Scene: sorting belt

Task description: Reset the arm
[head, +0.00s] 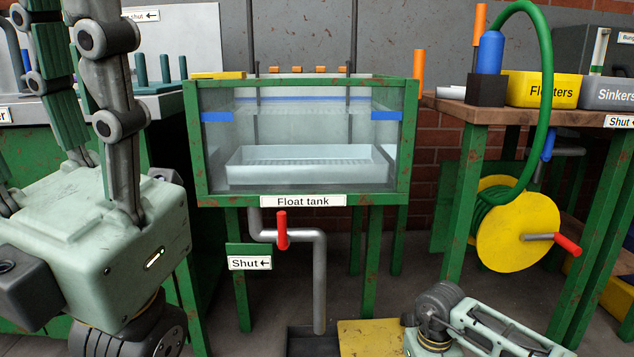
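My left gripper (70,45) stands large at the left edge, with its pale housing below and its fingers pointing up. Its fingertips are cut off by the top of the picture, so I cannot tell how far apart they are. I see nothing held in the part that shows. A section of my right arm (470,325) lies low at the bottom, right of the middle, in front of the floor. My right gripper does not show.
The glass float tank (303,200) with a pale tray (305,164) inside stands in the middle, above a red-handled valve (281,230).

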